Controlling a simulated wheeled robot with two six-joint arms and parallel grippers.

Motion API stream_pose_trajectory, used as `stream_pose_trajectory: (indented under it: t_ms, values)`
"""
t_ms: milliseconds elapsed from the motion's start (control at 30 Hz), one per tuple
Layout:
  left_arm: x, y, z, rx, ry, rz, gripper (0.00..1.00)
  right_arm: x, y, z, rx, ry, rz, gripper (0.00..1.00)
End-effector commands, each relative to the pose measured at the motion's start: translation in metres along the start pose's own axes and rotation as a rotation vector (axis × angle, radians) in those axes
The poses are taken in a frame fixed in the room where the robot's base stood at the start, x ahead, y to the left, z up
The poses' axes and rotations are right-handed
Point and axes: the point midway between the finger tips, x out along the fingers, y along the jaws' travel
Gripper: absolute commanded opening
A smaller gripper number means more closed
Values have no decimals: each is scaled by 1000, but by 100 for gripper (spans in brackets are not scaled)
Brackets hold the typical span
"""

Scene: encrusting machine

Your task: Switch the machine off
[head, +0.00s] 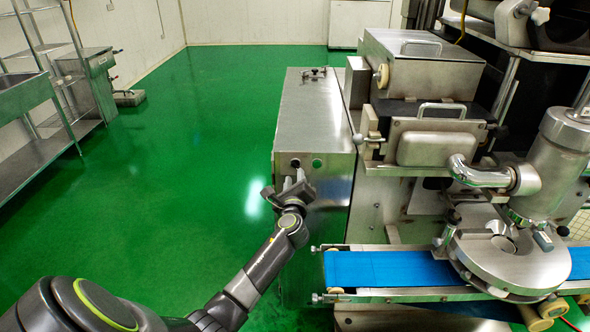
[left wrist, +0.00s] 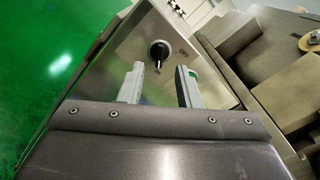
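The encrusting machine (head: 312,120) has a steel cabinet with a front panel facing my left arm. A dark round control (head: 295,163) and a green one (head: 317,163) show on the panel in the head view. My left gripper (head: 292,184) is just in front of the panel; in the left wrist view its two fingers (left wrist: 160,86) are apart, with nothing between them. The switch appears beyond the fingertips. My right gripper is not in view.
A blue conveyor belt (head: 390,268) runs to the right of my left forearm, below a round steel forming unit (head: 508,262). Steel hoppers stand above it. A steel shelf rack (head: 42,165) is at far left. The green floor (head: 190,170) left of the cabinet is clear.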

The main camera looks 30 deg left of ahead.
Motion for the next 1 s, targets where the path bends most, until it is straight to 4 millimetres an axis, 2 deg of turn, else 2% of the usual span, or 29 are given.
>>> stream_pose_trajectory:
  t_ms: [100,300,500,767,1000]
  values:
    - [19,-1,1,3,-1,-1,31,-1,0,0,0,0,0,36]
    - [38,0,0,1,0,0,31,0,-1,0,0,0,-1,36]
    - [46,0,0,1,0,0,31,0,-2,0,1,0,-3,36]
    - [46,0,0,0,0,0,31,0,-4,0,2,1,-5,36]
    - [46,0,0,0,1,0,0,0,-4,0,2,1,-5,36]
